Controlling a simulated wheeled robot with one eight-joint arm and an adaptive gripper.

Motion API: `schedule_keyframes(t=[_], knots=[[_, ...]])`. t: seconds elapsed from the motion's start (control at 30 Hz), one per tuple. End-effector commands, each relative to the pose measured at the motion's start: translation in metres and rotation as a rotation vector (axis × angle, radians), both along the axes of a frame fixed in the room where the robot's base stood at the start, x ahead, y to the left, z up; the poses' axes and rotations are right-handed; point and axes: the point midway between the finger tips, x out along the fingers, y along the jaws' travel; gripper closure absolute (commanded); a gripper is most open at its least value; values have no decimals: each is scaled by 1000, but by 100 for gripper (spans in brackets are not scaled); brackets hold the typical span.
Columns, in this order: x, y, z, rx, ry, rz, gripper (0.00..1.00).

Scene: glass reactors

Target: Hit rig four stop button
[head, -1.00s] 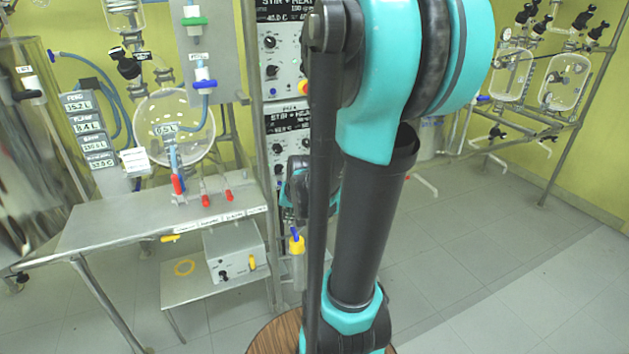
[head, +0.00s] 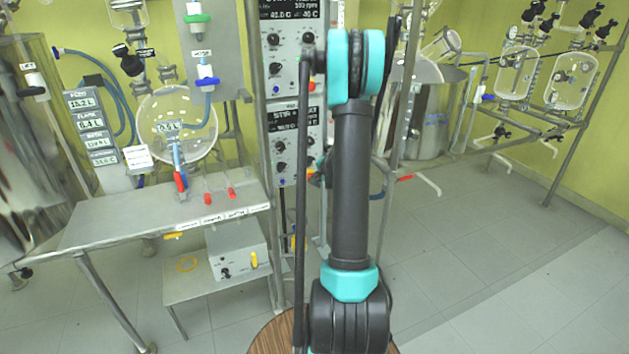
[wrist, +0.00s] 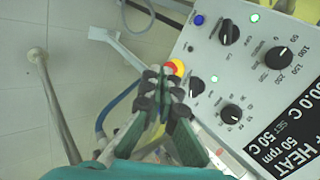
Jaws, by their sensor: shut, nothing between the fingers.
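In the wrist view a red stop button (wrist: 176,67) with a yellow surround sits at the lower edge of a white stir-and-heat panel (wrist: 225,75). My gripper (wrist: 160,73) is shut and empty. Its fingertips are right beside the button in the picture; I cannot tell whether they touch it. In the head view two such panels are stacked: an upper one (head: 285,55) with its own red stop button (head: 311,86), and a lower one (head: 285,150). My gripper is mostly hidden behind my arm there, near the lower panel's right edge. No rig number is clearly readable.
A steel bench (head: 110,220) with glassware stands at the left, with a white box (head: 237,262) on a low shelf under it. A metal vessel (head: 430,110) stands behind my arm. Glass reactors (head: 570,80) hang at the right. The floor at the right is clear.

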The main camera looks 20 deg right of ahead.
Motion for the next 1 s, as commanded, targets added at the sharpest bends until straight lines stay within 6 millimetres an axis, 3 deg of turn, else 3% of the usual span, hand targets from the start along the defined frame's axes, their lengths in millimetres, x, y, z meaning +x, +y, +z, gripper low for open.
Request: schedule_keyframes(t=[0.1, 0.3, 0.77, 1.0], knots=[[16, -25, -15, 52, -25, -72, 100], [28, -47, -29, 104, -49, -138, 100], [31, -51, -32, 115, -53, -151, 100], [46, -49, -46, 114, -53, -149, 100]])
